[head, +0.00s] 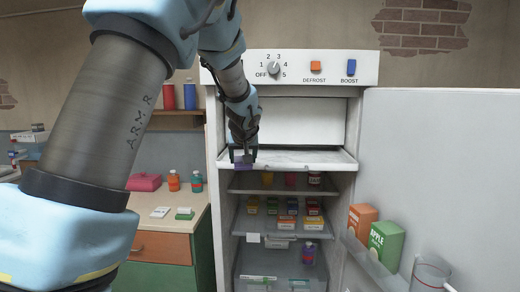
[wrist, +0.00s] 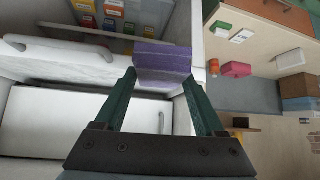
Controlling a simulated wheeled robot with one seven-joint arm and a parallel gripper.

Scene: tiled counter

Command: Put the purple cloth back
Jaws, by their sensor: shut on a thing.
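The purple cloth (head: 243,163) looks like a small folded block. My gripper (head: 243,153) is shut on it, just at the front left of the white shelf under the freezer compartment. In the wrist view, the cloth (wrist: 163,57) sits between the two green fingertips (wrist: 159,78) and sticks out past them. Whether the cloth touches the shelf edge cannot be told.
The fridge stands open, its door (head: 435,150) swung right with cartons (head: 386,243) in the rack. Lower shelves (head: 285,227) hold several small boxes and jars. The white freezer shelf (head: 310,158) looks mostly clear. A wooden counter (head: 163,228) with a pink box (head: 144,182) stands left.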

